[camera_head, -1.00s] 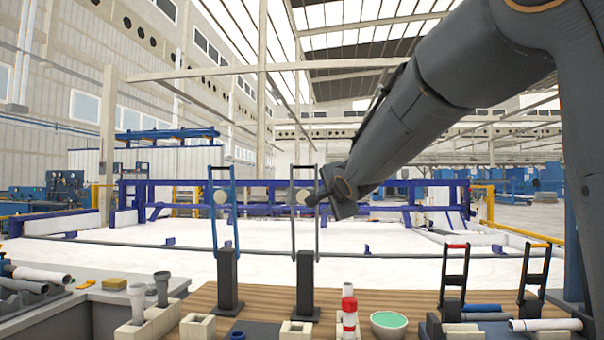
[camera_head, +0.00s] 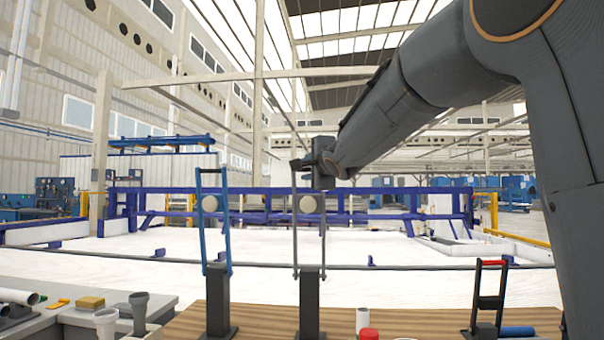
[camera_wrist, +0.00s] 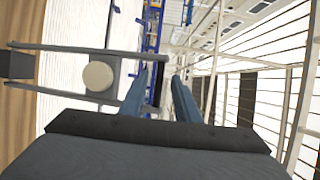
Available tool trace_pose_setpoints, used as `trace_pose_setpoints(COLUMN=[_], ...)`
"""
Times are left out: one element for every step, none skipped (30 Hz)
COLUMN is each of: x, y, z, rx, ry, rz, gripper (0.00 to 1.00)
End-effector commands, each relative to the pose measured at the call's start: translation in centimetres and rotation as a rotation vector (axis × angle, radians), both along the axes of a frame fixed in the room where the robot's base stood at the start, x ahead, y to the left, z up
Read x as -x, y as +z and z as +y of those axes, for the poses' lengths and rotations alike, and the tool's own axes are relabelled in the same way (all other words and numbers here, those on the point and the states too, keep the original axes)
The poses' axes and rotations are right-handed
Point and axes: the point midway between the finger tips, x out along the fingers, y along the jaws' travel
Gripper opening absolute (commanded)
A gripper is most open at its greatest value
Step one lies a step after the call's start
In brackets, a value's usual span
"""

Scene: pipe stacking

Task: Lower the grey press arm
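The grey press arm (camera_head: 295,230) stands upright on its dark post (camera_head: 310,305), with a round beige disc partway up. My gripper (camera_head: 298,166) is at the top end of this arm and hides part of it. In the wrist view the press arm's bars (camera_wrist: 60,48) run in from the left, with the beige disc (camera_wrist: 98,76) between them. My two blue-grey fingers (camera_wrist: 159,92) stand apart there. A dark strip shows in the gap; I cannot tell whether it is the handle or whether the fingers touch it.
A blue press arm (camera_head: 228,225) stands upright on its own post to the left. A red-handled black frame (camera_head: 488,295) stands at the right. A white pipe piece (camera_head: 362,320) and a red piece (camera_head: 369,334) are on the wooden table (camera_head: 420,322) in front.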

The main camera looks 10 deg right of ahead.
Motion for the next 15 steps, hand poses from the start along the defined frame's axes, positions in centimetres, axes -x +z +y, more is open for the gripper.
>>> trace_pose_setpoints(x=[-0.7, -1.2, -1.8, -2.3, -2.7, -3.3, -3.8, -4.2, -4.7, -5.1, -5.4, -5.8, -6.1, -6.3, -6.5], y=[-0.2, -0.2, -0.2, -0.3, -0.3, -0.3, -0.3, -0.3, -0.3, -0.3, -0.3, -0.3, -0.3, -0.3, -0.3], z=[-0.3, -0.4, -0.6, -0.7, -0.7, -0.8, -0.8, -0.7, -0.7, -0.7, -0.6, -0.6, -0.5, -0.5, -0.4], rx=[0.001, 0.001, 0.002, 0.001, 0.000, 0.000, 0.001, 0.002, 0.001, 0.001, 0.000, 0.001, 0.001, 0.001, 0.002], ry=[-0.005, -0.007, -0.009, -0.010, -0.011, -0.012, -0.012, -0.013, -0.013, -0.013, -0.013, -0.013, -0.013, -0.012, -0.012], rz=[0.001, 0.002, 0.002, 0.002, 0.002, 0.001, 0.002, 0.001, 0.002, 0.002, 0.002, 0.002, 0.002, 0.002, 0.002], gripper=[0.29, 0.29, 0.29, 0.29, 0.29, 0.29, 0.29, 0.29, 0.29, 0.29, 0.29, 0.29, 0.29, 0.29, 0.29])
